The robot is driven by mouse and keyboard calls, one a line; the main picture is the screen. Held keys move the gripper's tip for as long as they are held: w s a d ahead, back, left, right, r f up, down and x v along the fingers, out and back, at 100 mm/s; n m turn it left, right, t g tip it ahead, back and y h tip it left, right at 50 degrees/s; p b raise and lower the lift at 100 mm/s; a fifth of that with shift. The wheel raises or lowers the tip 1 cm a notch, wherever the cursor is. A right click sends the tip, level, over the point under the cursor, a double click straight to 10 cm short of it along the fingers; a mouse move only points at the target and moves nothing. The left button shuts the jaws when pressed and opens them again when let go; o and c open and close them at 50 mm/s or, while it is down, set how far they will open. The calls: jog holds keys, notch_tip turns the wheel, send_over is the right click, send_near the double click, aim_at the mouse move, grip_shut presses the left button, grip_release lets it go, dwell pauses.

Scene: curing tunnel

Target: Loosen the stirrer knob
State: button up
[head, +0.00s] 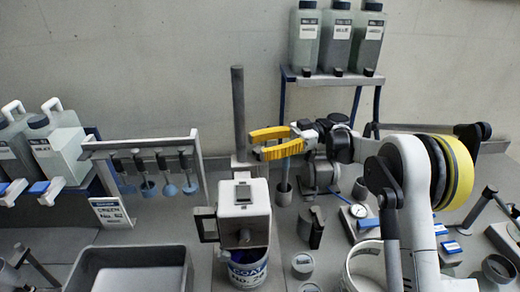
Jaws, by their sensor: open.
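The stirrer has a white head (243,208) on a tall dark grey post (238,105). A small dark round part that may be its knob (245,236) shows on the front of the head, but I cannot tell for sure. A can with blue contents (248,272) stands under the head. My gripper (257,144) has yellow fingers pointing left, apart and empty. Its tips are just right of the post in the picture, above the head; I cannot tell whether they touch anything. The fingers hide part of the area beside the post.
A rack with several hanging blue-ended tools (140,150) stands left. A grey tray (135,268) lies front left. Bottles stand on a raised shelf (330,78) behind. A dial gauge (357,211), small cups (303,263) and a white round vessel (365,262) crowd the right.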

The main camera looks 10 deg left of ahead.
aim_at(260, 149)
notch_tip(260, 149, up, 9)
jog(key=shift+f, duration=0.1)
dwell(0.3)
